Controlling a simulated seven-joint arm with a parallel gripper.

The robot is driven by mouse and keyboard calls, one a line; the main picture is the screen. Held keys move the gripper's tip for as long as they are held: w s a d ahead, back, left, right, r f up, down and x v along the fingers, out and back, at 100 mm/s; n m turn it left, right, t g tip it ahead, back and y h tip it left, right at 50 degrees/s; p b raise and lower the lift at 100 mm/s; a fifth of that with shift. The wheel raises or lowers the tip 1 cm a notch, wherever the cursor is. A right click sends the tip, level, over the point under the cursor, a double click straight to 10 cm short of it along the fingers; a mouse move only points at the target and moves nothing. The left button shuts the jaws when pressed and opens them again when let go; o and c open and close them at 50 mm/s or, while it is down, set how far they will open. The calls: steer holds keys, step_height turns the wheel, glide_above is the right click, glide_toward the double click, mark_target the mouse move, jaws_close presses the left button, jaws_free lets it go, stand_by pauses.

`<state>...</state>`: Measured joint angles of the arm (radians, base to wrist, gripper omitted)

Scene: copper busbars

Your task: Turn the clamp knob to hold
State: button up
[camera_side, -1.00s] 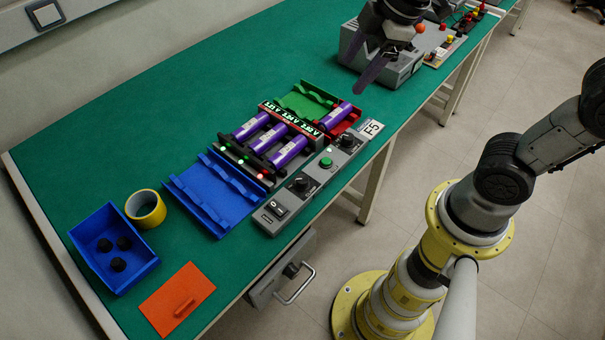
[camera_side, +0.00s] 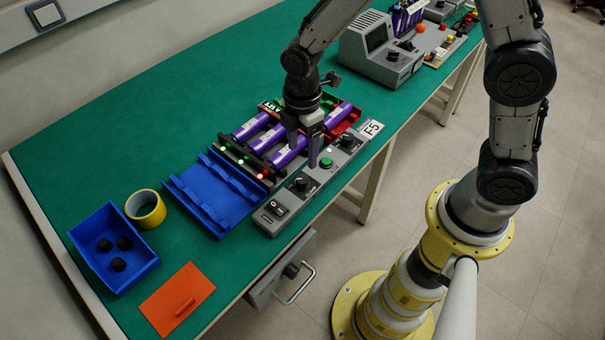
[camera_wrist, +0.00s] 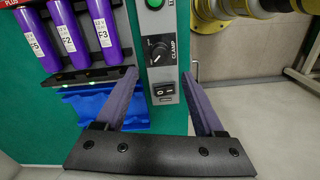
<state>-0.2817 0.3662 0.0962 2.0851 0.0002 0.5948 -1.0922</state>
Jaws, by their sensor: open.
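The clamp knob (camera_wrist: 158,51) is a round black knob on the grey control panel (camera_wrist: 162,76), with CLAMP printed beside it. A pale pointer mark shows on it; the exact setting is too small to read. In the side view the knob (camera_side: 301,184) sits between the green button and the rocker switch. My gripper (camera_wrist: 160,76) is open and empty, its two dark fingers apart on either side of the panel in the wrist view. In the side view my gripper (camera_side: 308,158) is above the panel and purple cells, near the green button, apart from the knob.
Purple cells (camera_side: 247,126) lie in the black holder beside the panel. A second black knob (camera_side: 347,141) and the green button (camera_side: 326,162) are on the same panel. A blue tray (camera_side: 210,195) lies left of it. The mat is clear behind the holder.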

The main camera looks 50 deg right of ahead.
mark_target(302, 179)
step_height(302, 179, down, 10)
steer(key=shift+r, duration=0.25)
jaws_close()
stand_by(0.4)
